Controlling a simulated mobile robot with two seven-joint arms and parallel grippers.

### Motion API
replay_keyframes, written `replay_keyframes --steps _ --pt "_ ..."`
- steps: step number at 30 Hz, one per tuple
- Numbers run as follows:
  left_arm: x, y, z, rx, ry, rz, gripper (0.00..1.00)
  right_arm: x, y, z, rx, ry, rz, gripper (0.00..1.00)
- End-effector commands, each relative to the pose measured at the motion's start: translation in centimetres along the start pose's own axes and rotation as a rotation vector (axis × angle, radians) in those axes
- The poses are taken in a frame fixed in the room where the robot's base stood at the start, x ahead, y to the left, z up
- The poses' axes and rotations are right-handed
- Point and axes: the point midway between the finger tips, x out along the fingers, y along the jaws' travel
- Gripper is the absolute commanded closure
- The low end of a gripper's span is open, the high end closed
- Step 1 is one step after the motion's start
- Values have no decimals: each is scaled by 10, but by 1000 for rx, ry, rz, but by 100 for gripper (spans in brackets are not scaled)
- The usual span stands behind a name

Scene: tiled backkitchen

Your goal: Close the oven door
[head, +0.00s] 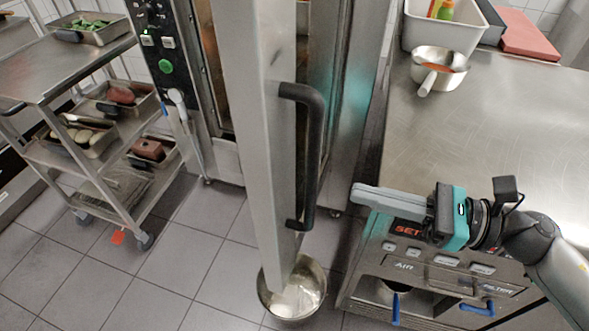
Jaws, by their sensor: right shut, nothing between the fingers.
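The oven (171,62) stands at the back centre, with a control panel carrying a green button on its left side. Its door (262,150) stands open and swung out towards me, seen nearly edge-on. A black bar handle (315,150) is on the door's right face. My right gripper (362,198) is shut and empty, in front of the counter's control panel, to the right of the door and apart from the handle. My left gripper is not in view.
A metal bowl (307,291) is on the floor at the door's lower end. A steel cart (58,72) with food trays is on the left. The steel counter (480,110) on the right holds a saucepan (437,62) and a white bin (462,40). Tiled floor (175,270) is clear front left.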

Motion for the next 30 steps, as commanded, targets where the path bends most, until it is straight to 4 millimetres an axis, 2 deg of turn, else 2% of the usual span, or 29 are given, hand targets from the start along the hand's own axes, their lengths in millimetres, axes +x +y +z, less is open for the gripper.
replay_keyframes --steps 4,11,18,24,30 --pt "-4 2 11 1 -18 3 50 23 0 2 -1 -4 1 100" --pt "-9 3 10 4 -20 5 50 58 -1 2 1 -5 -2 100" --pt "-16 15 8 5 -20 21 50 92 -1 2 1 -4 -3 100" --pt "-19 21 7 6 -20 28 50 110 -1 1 2 -2 -3 100" --pt "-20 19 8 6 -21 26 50 114 -1 0 4 -2 -3 100"
